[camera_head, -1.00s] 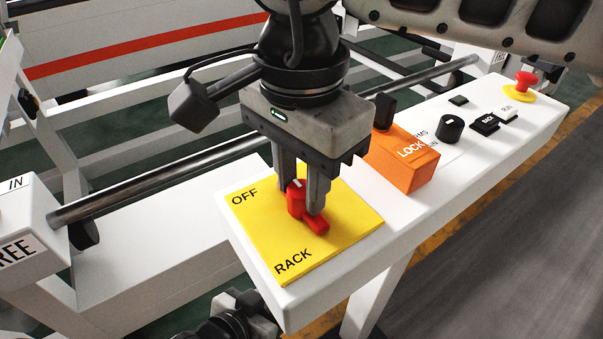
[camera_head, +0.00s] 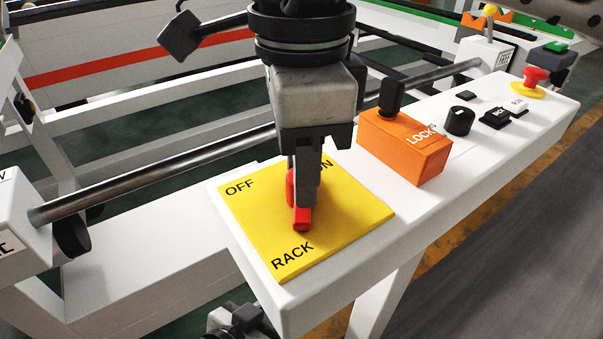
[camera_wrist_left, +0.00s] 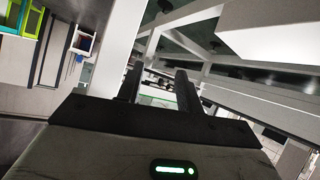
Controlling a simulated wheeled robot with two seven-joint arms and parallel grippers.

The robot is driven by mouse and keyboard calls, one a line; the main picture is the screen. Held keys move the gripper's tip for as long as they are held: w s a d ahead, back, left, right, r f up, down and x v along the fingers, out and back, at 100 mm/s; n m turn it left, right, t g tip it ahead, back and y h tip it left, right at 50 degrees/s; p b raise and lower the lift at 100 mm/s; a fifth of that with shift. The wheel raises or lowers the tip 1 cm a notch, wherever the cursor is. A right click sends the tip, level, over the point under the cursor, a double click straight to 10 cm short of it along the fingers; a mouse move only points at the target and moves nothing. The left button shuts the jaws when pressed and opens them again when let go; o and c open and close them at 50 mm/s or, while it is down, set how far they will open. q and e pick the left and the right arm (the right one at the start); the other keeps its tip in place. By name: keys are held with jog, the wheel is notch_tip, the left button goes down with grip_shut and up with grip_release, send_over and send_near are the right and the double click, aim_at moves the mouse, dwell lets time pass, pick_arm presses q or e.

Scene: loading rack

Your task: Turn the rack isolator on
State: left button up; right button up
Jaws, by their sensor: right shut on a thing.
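The rack isolator is a red handle (camera_head: 302,221) on a yellow plate (camera_head: 245,225) marked OFF, ON and RACK, at the near end of the white console. My right gripper (camera_head: 304,200) points down and is shut on the red handle, hiding much of it. The handle's visible near end points toward the RACK label. OFF is at the plate's far left corner; ON, partly hidden behind the gripper, is at the far right. My left gripper (camera_wrist_left: 158,85) shows in the left wrist view with its fingers apart and nothing between them.
An orange LOCK block (camera_head: 408,155) with a black knob stands right of the plate. Beyond it are a black dial (camera_head: 459,121), small push buttons and a red emergency stop (camera_head: 536,77). A dark rail (camera_head: 170,165) runs behind the console.

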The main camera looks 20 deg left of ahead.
jog(key=m+b, duration=0.1)
jog(key=m, duration=0.2)
jog(key=shift+f, duration=0.1)
jog(key=m+b, duration=0.1)
jog(key=m, duration=0.1)
jog(key=shift+m, duration=0.4)
jog(key=shift+m+b, duration=0.4)
jog(key=shift+m, duration=0.4)
jog(key=shift+m+b, duration=0.3)
jog(key=shift+m, duration=0.7)
pick_arm(q)
jog(key=shift+s+d+f, duration=0.1)
jog(key=shift+s+f, duration=0.1)
jog(key=shift+f, duration=0.7)
pick_arm(e)
jog(key=shift+m, duration=0.9)
pick_arm(q)
jog(key=shift+w+f, duration=0.1)
jog(key=shift+f, duration=0.05)
pick_arm(e)
jog(key=o, duration=1)
jog(key=shift+c, duration=0.2)
